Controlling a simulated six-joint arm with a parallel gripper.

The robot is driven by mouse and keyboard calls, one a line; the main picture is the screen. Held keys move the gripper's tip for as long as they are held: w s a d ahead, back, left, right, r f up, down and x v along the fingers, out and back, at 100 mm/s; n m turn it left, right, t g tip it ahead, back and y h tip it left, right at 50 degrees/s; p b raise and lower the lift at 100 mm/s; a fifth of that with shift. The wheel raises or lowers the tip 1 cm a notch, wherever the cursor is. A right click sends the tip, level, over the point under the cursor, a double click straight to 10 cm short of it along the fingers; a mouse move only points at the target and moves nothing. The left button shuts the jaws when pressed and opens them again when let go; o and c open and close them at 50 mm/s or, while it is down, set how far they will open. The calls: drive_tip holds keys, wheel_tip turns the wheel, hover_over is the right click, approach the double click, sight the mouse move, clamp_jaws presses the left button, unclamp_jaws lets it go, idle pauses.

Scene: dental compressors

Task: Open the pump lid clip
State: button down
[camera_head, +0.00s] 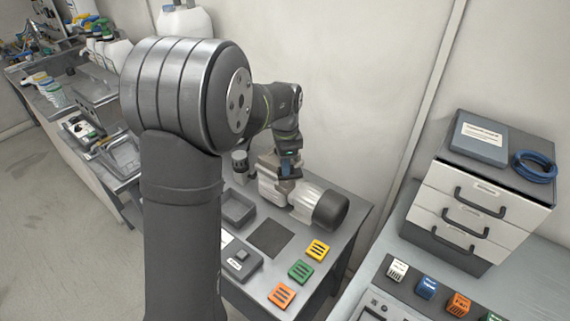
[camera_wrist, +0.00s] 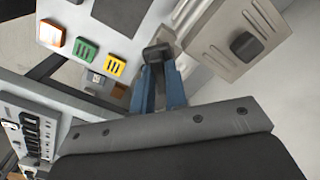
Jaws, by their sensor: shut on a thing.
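The pump (camera_head: 270,188) stands on the grey workbench against the wall, with a ribbed pale housing and a dark-capped motor (camera_head: 329,210) at its right end. In the wrist view its beige ribbed body (camera_wrist: 225,62) fills the upper right. My gripper (camera_head: 287,173) is at the top of the pump. In the wrist view the blue fingers of my gripper (camera_wrist: 160,76) are shut on a small dark clip (camera_wrist: 157,52) at the pump's edge. The fingers partly cover the clip, and I cannot tell how far it is swung.
Yellow (camera_head: 319,250), green (camera_head: 301,272) and orange (camera_head: 281,295) blocks lie along the bench's right side. A dark square mat (camera_head: 268,239), an empty grey tray (camera_head: 238,208) and a grey box (camera_head: 242,263) are in front of the pump. A drawer cabinet (camera_head: 482,195) stands right.

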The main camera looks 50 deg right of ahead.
drive_tip(key=c, duration=1.4)
unclamp_jaws()
drive_tip(key=shift+c, duration=0.2)
drive_tip(key=shift+r, duration=0.1)
wheel_tip(320, 180, up, 17)
drive_tip(key=shift+r, duration=0.15)
wheel_tip(320, 180, down, 18)
drive_tip(key=shift+r, duration=0.2)
drive_tip(key=shift+r, duration=0.1)
